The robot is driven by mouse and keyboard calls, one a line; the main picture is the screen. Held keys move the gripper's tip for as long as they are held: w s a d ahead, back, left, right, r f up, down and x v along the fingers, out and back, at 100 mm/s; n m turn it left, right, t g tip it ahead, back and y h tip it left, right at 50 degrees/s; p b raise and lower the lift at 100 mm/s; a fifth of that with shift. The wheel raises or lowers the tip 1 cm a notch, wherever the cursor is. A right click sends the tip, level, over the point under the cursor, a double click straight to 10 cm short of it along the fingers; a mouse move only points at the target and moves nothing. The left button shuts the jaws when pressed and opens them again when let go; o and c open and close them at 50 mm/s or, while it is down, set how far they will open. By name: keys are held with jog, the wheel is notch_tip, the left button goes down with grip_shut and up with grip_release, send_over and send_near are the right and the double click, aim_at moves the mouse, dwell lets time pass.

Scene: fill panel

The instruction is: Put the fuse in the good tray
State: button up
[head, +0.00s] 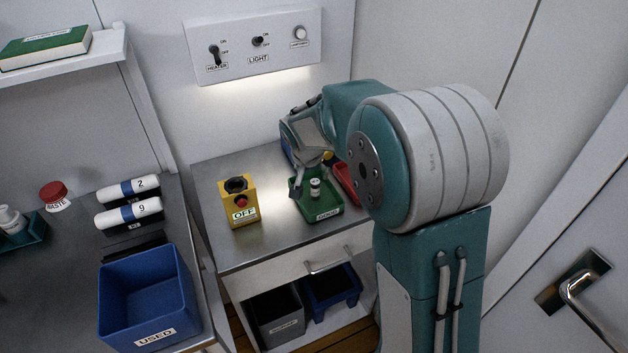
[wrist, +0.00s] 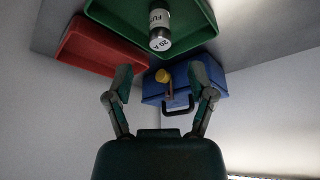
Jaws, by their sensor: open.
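In the wrist view the fuse (wrist: 159,27) shows "20 A" lettering and lies beyond the fingertips, inside the green tray (wrist: 112,17). My gripper (head: 311,176) is over the back of the green tray, close to the fuse. In the wrist view my gripper (wrist: 161,78) has its fingers spread with nothing between them.
A red tray (head: 347,183) adjoins the green tray, partly hidden by my arm. A blue box (wrist: 180,88) with a handle stands behind. A yellow box with a red button (head: 239,203) stands left. A blue USED bin (head: 150,300) is on the left bench.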

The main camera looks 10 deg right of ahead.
jog(key=s+d+r+n+y, duration=0.1)
jog(key=s+r+n, duration=0.2)
jog(key=s+r, duration=1.2)
jog(key=s+f+n+t+y, duration=0.1)
jog(key=s+f+n, duration=0.1)
jog(key=s, duration=1.3)
jog(key=shift+f+n+t, duration=0.3)
jog(key=shift+f, duration=0.05)
